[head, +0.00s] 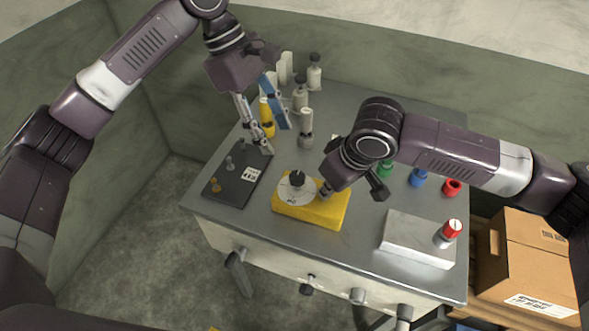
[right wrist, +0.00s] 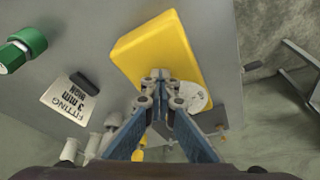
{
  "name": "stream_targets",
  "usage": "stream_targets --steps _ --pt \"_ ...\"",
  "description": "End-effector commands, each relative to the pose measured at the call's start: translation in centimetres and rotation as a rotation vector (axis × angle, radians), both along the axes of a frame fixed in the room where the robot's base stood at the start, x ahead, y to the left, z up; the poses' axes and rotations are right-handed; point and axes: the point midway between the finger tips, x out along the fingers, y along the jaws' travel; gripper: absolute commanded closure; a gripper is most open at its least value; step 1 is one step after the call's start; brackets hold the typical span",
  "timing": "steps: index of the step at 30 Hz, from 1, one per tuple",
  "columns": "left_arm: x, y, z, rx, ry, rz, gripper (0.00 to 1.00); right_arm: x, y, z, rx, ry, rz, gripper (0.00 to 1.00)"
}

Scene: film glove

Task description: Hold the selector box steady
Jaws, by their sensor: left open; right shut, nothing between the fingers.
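The selector box is a yellow block (head: 325,212) with a round white dial (head: 290,201) and a black knob (head: 297,178) on top. It sits near the front edge of the grey table. In the right wrist view the yellow box (right wrist: 160,45) lies under my fingertips, with the dial (right wrist: 196,98) partly hidden. My right gripper (head: 325,190) is shut and empty at the top of the box, beside the dial; I cannot tell whether it touches. It also shows in the right wrist view (right wrist: 158,76). My left gripper (head: 270,142) is open, behind the box to the left.
A dark plate (head: 232,190) with small pegs lies left of the box. A white box (head: 405,232) with a red-capped part (head: 450,231) stands to the right. Green, blue and red (head: 452,187) fittings and several pale bottles (head: 314,72) stand behind. A cardboard carton (head: 515,255) is beside the table.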

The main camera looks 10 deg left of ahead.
Motion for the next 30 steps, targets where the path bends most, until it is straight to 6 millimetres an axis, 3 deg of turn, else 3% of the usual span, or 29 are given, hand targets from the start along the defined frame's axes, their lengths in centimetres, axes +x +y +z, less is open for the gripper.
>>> stream_targets --steps 1,8,21,30 --pt "0.0 0.1 -0.1 0.0 0.012 0.031 0.56 -0.5 -0.2 -0.8 -0.009 0.017 0.002 1.0" --pt "-0.1 -0.3 -1.0 0.002 0.034 0.084 0.56 -0.5 -0.2 -0.8 -0.009 0.016 0.001 1.0" --pt "-0.9 -3.3 -8.6 0.002 0.035 0.081 0.56 -0.5 -0.2 -0.8 -0.009 0.016 0.001 1.0" --pt "-1.1 -4.3 -11.0 0.001 0.032 0.081 0.56 -0.5 -0.2 -0.8 -0.009 0.016 0.001 1.0"
